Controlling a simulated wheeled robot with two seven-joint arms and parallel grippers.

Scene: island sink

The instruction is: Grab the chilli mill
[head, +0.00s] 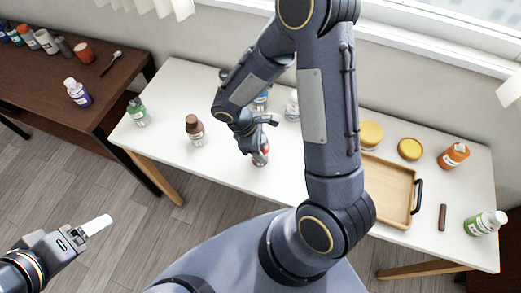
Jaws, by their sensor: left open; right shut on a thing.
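The chilli mill (261,158) is a small container with red on it, over the front middle of the white table. My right gripper (262,150) is shut on it from above and hides much of it. I cannot tell whether the mill touches the table. My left gripper (97,226) is open and empty, low at the left over the floor, far from the mill.
On the white table (225,165) stand a brown-capped jar (195,130), a green bottle (138,112), yellow-lidded jars (410,149), a wooden tray (388,190), an orange bottle (453,155) and a green bottle (484,223). A brown table (110,85) stands left.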

